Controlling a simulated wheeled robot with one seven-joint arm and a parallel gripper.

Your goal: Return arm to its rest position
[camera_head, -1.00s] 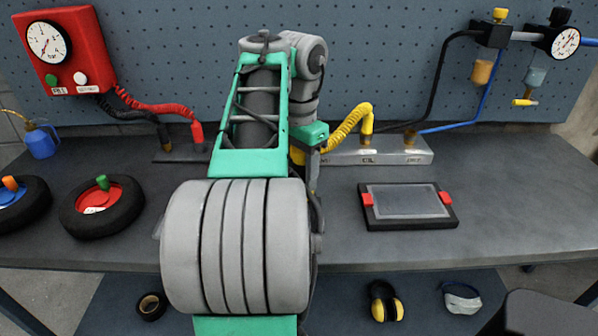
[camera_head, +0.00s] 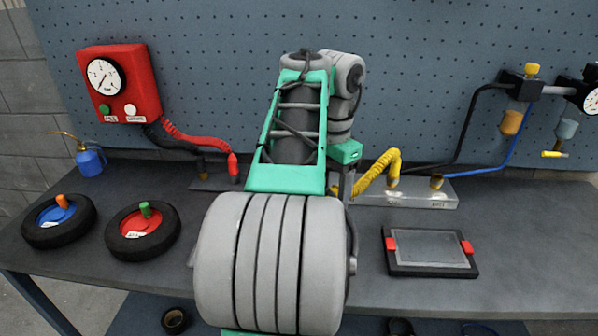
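My arm, with grey joints and green links, rises in the middle of the head view and bends near the pegboard. Its wrist end points down behind the links, by a green block. My gripper (camera_head: 346,186) is mostly hidden there; only a small grey part shows, and its fingers cannot be made out. A yellow coiled hose (camera_head: 370,182) runs from behind the wrist to a plug standing on a metal block (camera_head: 420,194). I cannot tell whether the gripper touches the hose.
A red gauge box (camera_head: 120,85) hangs at left, its red hose ending at the bench. Two wheels, blue-centred (camera_head: 58,220) and red-centred (camera_head: 142,231), lie left of my arm. A black-framed tablet (camera_head: 430,253) lies right. Regulators (camera_head: 524,85) hang at right. The bench right of the tablet is clear.

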